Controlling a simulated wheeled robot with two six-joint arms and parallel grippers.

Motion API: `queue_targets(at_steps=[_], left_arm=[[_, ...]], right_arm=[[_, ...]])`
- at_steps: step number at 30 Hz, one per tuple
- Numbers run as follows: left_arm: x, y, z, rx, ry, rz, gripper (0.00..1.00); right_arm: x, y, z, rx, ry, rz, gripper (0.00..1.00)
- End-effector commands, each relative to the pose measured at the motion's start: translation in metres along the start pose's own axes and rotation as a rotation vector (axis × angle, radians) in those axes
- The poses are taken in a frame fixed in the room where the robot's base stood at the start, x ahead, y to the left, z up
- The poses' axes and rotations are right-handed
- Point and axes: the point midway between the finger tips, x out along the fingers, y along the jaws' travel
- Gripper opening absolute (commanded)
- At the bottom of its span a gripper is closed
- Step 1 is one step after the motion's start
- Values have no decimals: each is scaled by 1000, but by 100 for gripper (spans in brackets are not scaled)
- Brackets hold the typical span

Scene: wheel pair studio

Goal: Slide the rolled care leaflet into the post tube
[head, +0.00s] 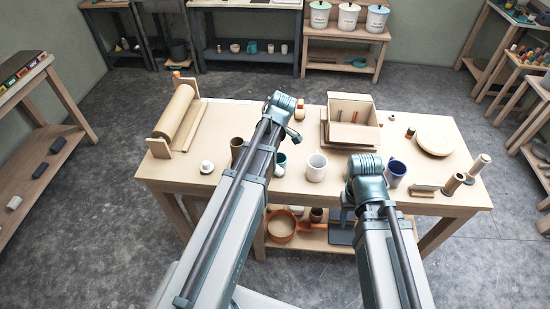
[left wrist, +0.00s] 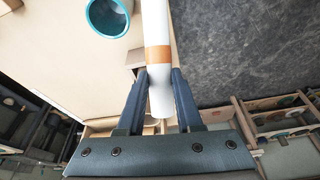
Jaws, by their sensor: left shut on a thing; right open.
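My left gripper (left wrist: 160,78) is shut on a white roll with an orange band, the rolled care leaflet (left wrist: 157,25). The leaflet runs between the fingers and out of the top of the left wrist view. In the head view the leaflet and left fingertips are hidden. My right gripper (head: 377,210) is open at the table's front, its fingers mostly hidden by its wrist. Upright cylinders stand on the table: a brown one (head: 237,148) at left, a short tan one (head: 453,184) and a taller pale one (head: 478,165) at right. I cannot tell which is the post tube.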

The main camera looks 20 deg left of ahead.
Motion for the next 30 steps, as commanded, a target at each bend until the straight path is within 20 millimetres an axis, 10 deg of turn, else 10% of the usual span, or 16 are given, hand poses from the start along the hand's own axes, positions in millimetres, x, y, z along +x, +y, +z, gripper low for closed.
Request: queue_targets(at_steps=[15,30], left_arm=[[-122,21,-114,162,739,133,0],[-150,27,-129,177,864,167,0]], right_arm=[[-50,5,3,3,0,-1,50],[-56,5,3,4,0,-1,50]])
